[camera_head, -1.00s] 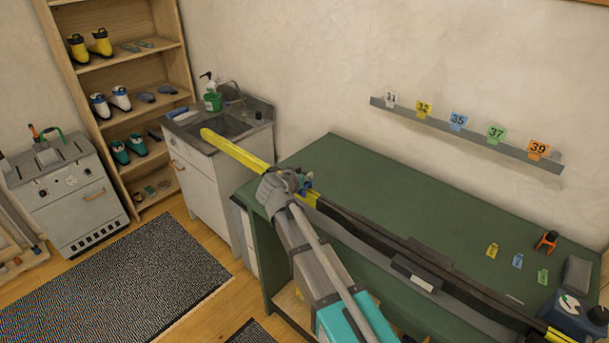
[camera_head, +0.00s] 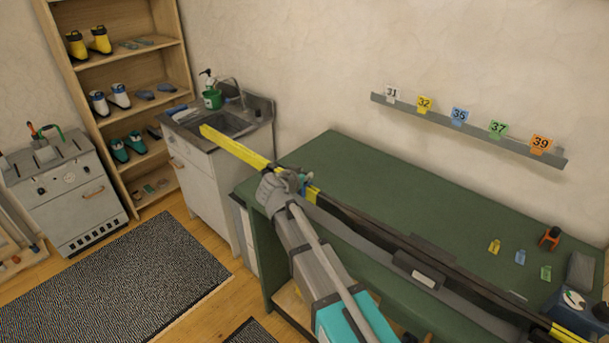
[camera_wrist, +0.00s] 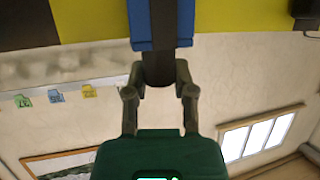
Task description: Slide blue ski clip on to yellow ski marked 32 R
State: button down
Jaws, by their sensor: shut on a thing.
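A long yellow ski (camera_head: 235,149) with a dark middle section lies along the front edge of the green bench, its left end sticking out past the bench. My gripper (camera_head: 286,183) is at the ski near the bench's left corner. A small blue clip (camera_head: 304,181) shows just beyond my fingers. In the wrist view, my gripper (camera_wrist: 158,75) is shut on the dark part of the blue clip (camera_wrist: 146,25), which overlaps the yellow and dark ski (camera_wrist: 90,18). I cannot tell whether the clip wraps the ski. No 32 R marking is readable.
The green bench (camera_head: 350,175) has a clear left top. Coloured tags and an orange-black item (camera_head: 549,238) lie at its right. A wall rail (camera_head: 470,132) holds numbered tags. A sink cabinet (camera_head: 205,185) stands behind the ski's free end.

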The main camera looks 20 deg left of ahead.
jog(key=shift+f, duration=0.1)
jog(key=shift+c, duration=1.9)
grip_release()
jog(key=shift+r, duration=0.2)
